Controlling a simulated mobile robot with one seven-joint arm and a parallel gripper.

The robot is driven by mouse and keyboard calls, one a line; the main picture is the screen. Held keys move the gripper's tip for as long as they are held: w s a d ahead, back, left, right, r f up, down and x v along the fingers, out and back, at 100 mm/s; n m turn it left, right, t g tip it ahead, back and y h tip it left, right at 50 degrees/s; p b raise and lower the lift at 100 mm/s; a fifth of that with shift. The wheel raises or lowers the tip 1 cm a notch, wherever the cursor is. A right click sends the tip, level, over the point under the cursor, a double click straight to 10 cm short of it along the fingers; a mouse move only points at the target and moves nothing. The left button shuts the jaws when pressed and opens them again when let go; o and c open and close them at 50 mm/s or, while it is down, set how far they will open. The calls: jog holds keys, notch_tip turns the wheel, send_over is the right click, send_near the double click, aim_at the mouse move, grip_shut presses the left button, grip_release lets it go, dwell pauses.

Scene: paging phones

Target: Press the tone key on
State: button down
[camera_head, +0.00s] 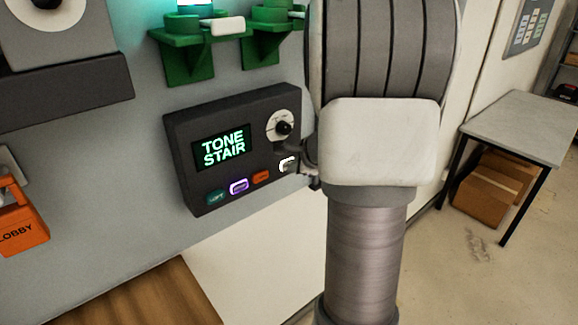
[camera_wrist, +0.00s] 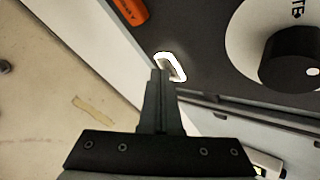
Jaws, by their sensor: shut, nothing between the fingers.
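A dark control box (camera_head: 184,150) on the wall has a lit screen (camera_head: 224,147) reading "TONE STAIR". Along its lower edge is a row of keys: teal (camera_head: 212,198), purple (camera_head: 239,186), orange (camera_head: 262,177) and white (camera_head: 288,164). The white key's label is too small to read, so I cannot tell for sure that it is the tone key. In the wrist view the white key (camera_wrist: 172,66) has a bright rim. My gripper (camera_wrist: 160,74) is shut and empty, its tips overlapping the key's lower left edge; contact cannot be told. In the head view my arm mostly hides the gripper.
A black-and-white knob (camera_head: 283,127) sits above the white key; it is large at right in the wrist view (camera_wrist: 290,58). Green holders (camera_head: 186,55) are above the box, and an orange "LOBBY" handset (camera_head: 22,222) is at left. A table (camera_head: 520,125) stands at right.

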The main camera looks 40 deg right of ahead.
jog(key=shift+s, duration=0.4)
jog(key=s+b, duration=0.2)
jog(key=s, duration=0.4)
jog(key=shift+d, duration=0.25)
dwell(0.4)
